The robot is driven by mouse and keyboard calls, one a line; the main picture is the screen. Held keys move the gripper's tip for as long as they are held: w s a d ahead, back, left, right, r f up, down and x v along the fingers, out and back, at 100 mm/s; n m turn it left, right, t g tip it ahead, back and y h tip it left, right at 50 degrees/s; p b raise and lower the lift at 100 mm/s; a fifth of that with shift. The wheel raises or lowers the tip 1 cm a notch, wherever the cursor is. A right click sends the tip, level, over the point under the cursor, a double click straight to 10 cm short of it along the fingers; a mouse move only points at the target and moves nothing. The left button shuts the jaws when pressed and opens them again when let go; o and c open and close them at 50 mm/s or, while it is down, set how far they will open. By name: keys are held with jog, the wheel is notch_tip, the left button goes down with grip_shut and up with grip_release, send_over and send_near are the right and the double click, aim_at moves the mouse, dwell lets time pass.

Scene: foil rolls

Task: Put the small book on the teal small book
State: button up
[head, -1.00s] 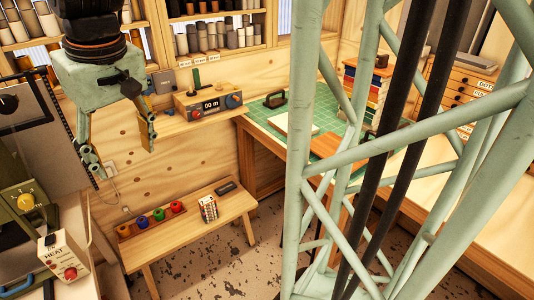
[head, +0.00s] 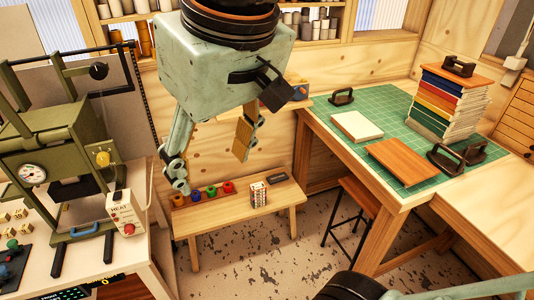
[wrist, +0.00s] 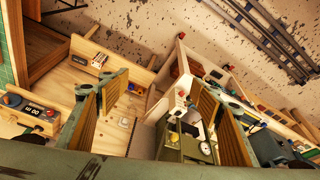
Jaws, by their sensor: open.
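My gripper (head: 210,170) hangs in the upper middle of the head view, its two fingers spread wide with nothing between them. In the wrist view my gripper (wrist: 158,85) also shows spread, wood-coloured pads. A small striped block (head: 258,195), perhaps small books, stands on the low bench; it also appears in the wrist view (wrist: 98,60). I cannot tell which book is the teal small book. My gripper is apart from all of these.
The cutting mat (head: 385,105) also bears a white pad (head: 357,125), a brown board (head: 402,161) and dark-handled tools (head: 457,158). The bench (head: 240,212) holds several coloured pots and a dark item. A green press (head: 60,150) stands at left; a stool (head: 358,200) is under the table.

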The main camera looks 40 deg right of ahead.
jog(key=s, duration=0.3)
jog(key=s+a, duration=0.1)
jog(key=s, duration=0.1)
jog(key=shift+s+f, duration=0.1)
jog(key=shift+f, duration=0.3)
jog(key=shift+a, duration=0.1)
dwell(0.8)
